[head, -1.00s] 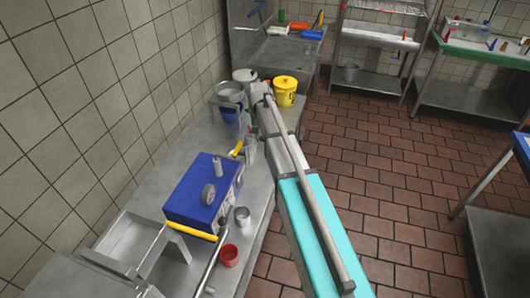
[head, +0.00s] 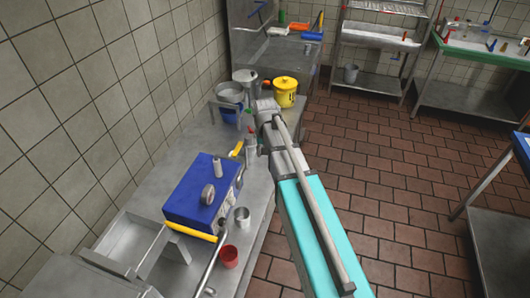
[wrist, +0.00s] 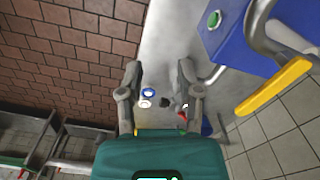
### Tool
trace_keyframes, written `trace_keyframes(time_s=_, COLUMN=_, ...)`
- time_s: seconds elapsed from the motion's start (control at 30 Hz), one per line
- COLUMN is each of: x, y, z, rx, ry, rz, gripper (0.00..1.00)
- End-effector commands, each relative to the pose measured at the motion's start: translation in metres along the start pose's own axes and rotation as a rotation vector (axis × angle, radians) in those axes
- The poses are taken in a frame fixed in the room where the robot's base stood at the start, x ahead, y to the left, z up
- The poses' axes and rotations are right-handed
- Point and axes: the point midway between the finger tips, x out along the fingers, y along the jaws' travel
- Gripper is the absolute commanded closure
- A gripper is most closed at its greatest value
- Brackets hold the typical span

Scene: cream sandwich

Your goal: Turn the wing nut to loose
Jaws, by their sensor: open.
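No wing nut can be clearly made out. A blue box-shaped machine (head: 187,210) with a grey round part (head: 208,194) on its lid and yellow handles (head: 201,236) stands on the steel counter. In the wrist view, the blue machine (wrist: 232,42) is at the upper right, with a green round spot (wrist: 214,20), a bent grey bar and a yellow handle (wrist: 273,86). My gripper (wrist: 160,75) is open and empty, its fingers apart over the counter, to the left of the machine.
The counter (head: 262,205) holds a metal cup (head: 242,217), a red cup (head: 229,256), a yellow lidded pot (head: 285,92) and a metal pot (head: 229,92). A tiled wall borders it on the left. Open brick-red floor (head: 390,190) lies on the right.

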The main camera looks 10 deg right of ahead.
Motion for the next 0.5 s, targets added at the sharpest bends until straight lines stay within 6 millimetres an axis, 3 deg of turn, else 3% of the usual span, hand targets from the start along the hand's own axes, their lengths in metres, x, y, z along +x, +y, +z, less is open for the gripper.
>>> trace_keyframes(time_s=0.33, x=0.000, y=0.001, z=0.004, rx=-0.003, ry=0.000, rz=0.000, gripper=0.54)
trace_keyframes(time_s=0.5, x=0.002, y=0.006, z=0.033, rx=-0.030, ry=0.000, rz=0.000, gripper=0.54)
